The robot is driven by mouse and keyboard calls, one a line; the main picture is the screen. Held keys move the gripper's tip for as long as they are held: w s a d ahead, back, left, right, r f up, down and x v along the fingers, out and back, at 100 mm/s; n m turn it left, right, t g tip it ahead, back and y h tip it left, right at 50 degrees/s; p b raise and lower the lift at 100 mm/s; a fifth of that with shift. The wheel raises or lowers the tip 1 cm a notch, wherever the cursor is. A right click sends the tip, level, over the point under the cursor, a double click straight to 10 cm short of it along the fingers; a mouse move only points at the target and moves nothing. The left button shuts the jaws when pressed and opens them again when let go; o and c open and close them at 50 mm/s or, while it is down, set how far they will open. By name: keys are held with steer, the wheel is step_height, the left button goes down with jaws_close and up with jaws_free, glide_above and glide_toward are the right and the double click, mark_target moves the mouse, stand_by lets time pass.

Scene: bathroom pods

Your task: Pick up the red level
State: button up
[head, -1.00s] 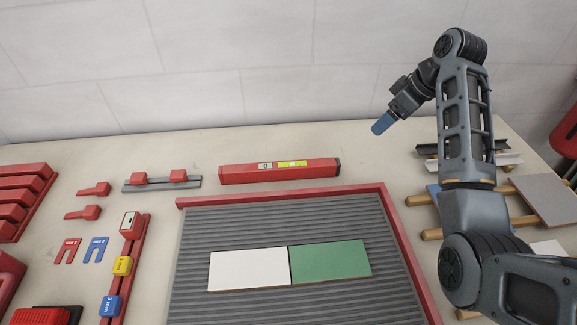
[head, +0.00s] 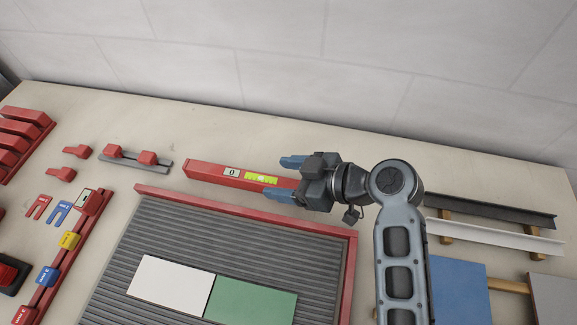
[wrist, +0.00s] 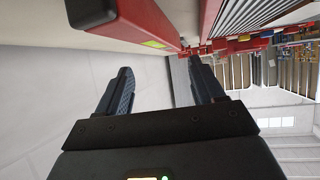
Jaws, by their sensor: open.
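The red level (head: 212,173) is a long red bar with a yellow-green vial and a small white display. It lies on the table behind the grey ribbed tray, its right end hidden by my gripper in the head view. My gripper (head: 281,178) is open and points left, one blue finger toward the wall side of the level and the other toward the tray side. In the wrist view, the level (wrist: 150,22) runs along the top of the picture, and my gripper (wrist: 160,88) has both fingers apart with nothing between them. I cannot tell how high it is above the level.
The tray's red rim (head: 250,212) lies close in front of the level, with a white tile (head: 171,284) and a green tile (head: 250,302) inside. A grey rail with red blocks (head: 135,160) lies to the left. Dark and white metal strips (head: 495,235) lie to the right.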

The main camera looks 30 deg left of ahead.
mark_target(249, 175)
steer(key=shift+b+x, duration=0.5)
steer(key=shift+x, duration=0.65)
steer(key=shift+b+x, duration=0.95)
steer(key=shift+x, duration=1.75)
steer(key=shift+c, duration=0.4)
jaws_close()
